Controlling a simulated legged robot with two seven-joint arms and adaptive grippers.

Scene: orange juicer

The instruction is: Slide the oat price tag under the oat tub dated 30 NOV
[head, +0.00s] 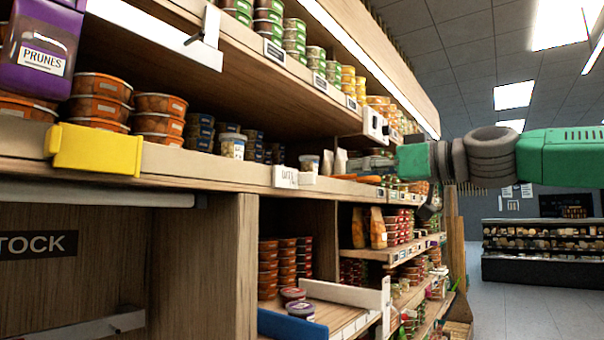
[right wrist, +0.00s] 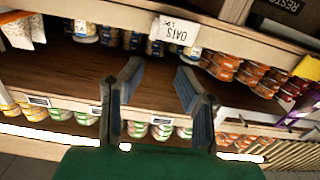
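The white oats price tag (head: 285,177) sits on the front edge of the middle shelf in the head view. In the right wrist view the tag (right wrist: 173,30) reads OATS and appears upside down. One pale-lidded tub (head: 233,146) stands on the shelf left of the tag, and another (head: 309,163) stands by the tag. Tubs (right wrist: 85,34) also show behind the shelf edge in the wrist view. Their dates are too small to read. My right gripper (right wrist: 158,72) is open and empty, with the tag beyond its fingertips. It also shows right of the tag in the head view (head: 352,164).
A yellow tag holder (head: 97,150) and orange tubs (head: 158,122) are on the shelf at left. A purple prunes container (head: 42,45) is at upper left. The upper shelf (head: 215,58) overhangs the oat tubs. A lower bay holds a white divider (head: 340,294).

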